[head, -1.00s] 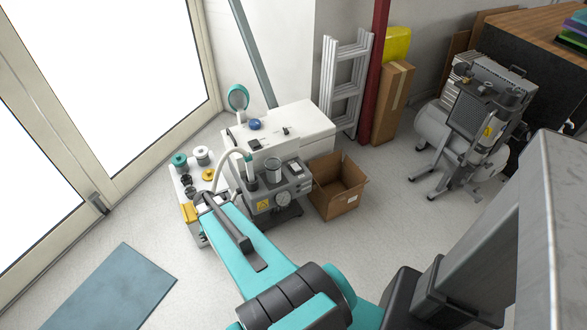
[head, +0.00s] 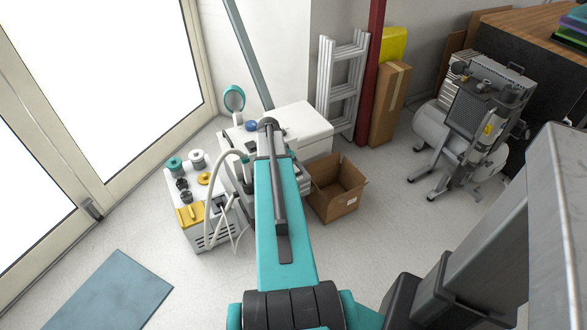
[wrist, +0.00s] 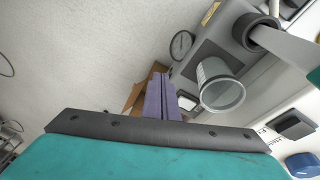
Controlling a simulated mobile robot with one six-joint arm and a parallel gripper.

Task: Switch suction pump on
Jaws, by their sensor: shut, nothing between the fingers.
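A grey unit (wrist: 245,45) with a round gauge (wrist: 182,45), a clear jar (wrist: 219,85) and a hose fitting fills the upper right of the wrist view; it looks like the suction pump. In the head view my arm hides most of this grey unit (head: 303,181). My gripper (wrist: 161,84) shows purple fingers, shut and empty, left of the jar in the wrist view. I see no clear contact with the unit. In the head view the fingers are hidden behind the arm.
A white cabinet (head: 305,118) with a blue knob (head: 251,126) stands behind; a dark switch (wrist: 293,124) shows in the wrist view. A hosed white unit (head: 202,236) is at left, an open cardboard box (head: 336,202) at right. The front floor is clear beside a blue mat (head: 112,292).

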